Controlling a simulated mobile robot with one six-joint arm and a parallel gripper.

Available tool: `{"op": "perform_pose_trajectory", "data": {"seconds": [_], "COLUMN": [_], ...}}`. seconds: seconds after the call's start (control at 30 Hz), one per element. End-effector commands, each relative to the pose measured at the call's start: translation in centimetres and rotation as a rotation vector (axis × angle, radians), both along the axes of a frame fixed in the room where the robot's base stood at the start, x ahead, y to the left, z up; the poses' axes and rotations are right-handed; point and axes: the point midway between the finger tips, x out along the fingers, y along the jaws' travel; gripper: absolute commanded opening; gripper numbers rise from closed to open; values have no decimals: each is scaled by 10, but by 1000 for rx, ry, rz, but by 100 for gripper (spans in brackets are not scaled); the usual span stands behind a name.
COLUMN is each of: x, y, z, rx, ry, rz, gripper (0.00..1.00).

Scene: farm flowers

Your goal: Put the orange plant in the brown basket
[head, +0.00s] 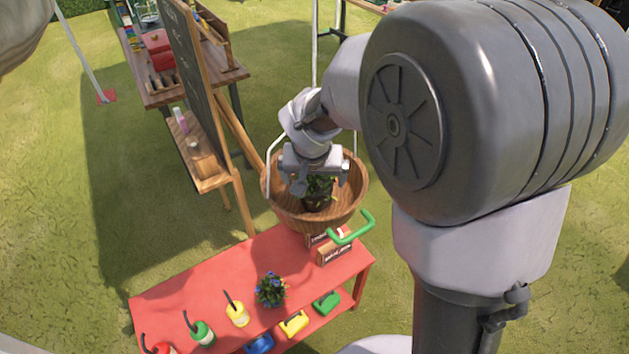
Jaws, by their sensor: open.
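The brown basket (283,205) is a round wooden bowl with a pale upright handle, at the far end of the red table. A leafy green plant in a dark pot (319,198) is inside the basket, upright as far as I can see. My gripper (316,183) is open, pointing down over the basket, with its fingers around or just above the plant's top. The gripper covers part of the plant, and no orange flowers show. I cannot tell whether the fingers touch it.
A chalkboard easel (185,70) stands close left of the basket.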

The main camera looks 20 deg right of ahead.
Motion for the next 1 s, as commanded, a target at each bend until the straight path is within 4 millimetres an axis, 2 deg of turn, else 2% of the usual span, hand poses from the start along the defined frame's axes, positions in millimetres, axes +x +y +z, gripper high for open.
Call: {"op": "perform_pose_trajectory", "data": {"seconds": [0.03, 0.1, 0.3, 0.37, 0.47, 0.53, 0.6, 0.7, 0.8, 1.0], "x": [-5, -11, -24, -35, -83, -129, -172, -217, -239, -243], "y": [2, 4, 8, 7, 4, 7, 14, 26, 34, 36], "z": [17, 33, 60, 71, 104, 122, 132, 136, 134, 134], "rx": [2, 2, 2, 14, 73, 132, 195, 267, 307, 316], "ry": [-4, -3, -2, -8, -34, -58, -82, -116, -136, -139], "rz": [-1, 0, -1, -7, -29, -36, -33, -16, -1, 3], "gripper": [100, 100, 100, 100, 100, 100, 100, 100, 100, 100]}}
